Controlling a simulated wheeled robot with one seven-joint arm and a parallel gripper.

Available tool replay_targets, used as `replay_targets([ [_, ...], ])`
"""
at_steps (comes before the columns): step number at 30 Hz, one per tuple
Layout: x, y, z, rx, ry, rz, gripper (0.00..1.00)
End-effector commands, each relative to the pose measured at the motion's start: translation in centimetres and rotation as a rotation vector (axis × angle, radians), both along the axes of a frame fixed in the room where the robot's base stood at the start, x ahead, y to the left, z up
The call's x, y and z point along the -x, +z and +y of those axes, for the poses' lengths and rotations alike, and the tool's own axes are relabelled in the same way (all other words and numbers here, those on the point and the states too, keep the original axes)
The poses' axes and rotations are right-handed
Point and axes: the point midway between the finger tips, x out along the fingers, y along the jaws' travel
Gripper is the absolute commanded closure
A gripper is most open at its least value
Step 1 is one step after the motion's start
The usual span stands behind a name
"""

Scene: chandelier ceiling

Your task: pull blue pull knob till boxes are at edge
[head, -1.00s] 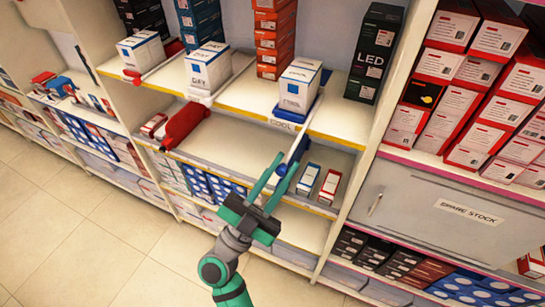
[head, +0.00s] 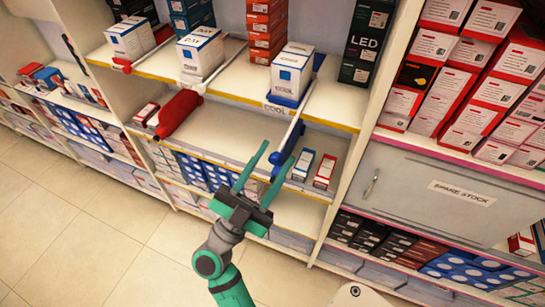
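The blue pull knob (head: 291,139) hangs in front of the upper shelf on the right lane, at the near end of a pale rod. My gripper (head: 277,151) is open, with its two green fingers spread. In the picture the knob's lower end lies between the fingertips; I cannot tell whether they touch it. A white and blue box (head: 292,72) stands upright in the blue tray (head: 284,101) at the shelf's front, just behind the COOL label (head: 277,109). Any boxes behind it in that lane are hidden.
Similar boxes stand in the DAY lane (head: 200,53) and a red-knobbed lane (head: 130,38) to the left. Small boxes (head: 303,165) sit on the shelf below. A black LED box (head: 366,38) stands right of the lane.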

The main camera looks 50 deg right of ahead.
Motion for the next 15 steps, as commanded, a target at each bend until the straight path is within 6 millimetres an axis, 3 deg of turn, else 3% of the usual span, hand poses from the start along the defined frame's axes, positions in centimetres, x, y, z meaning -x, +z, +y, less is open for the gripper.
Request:
replay_targets([
  [15,-0.5,-5.7,6.6,-0.001,0.003,0.003,0.62],
])
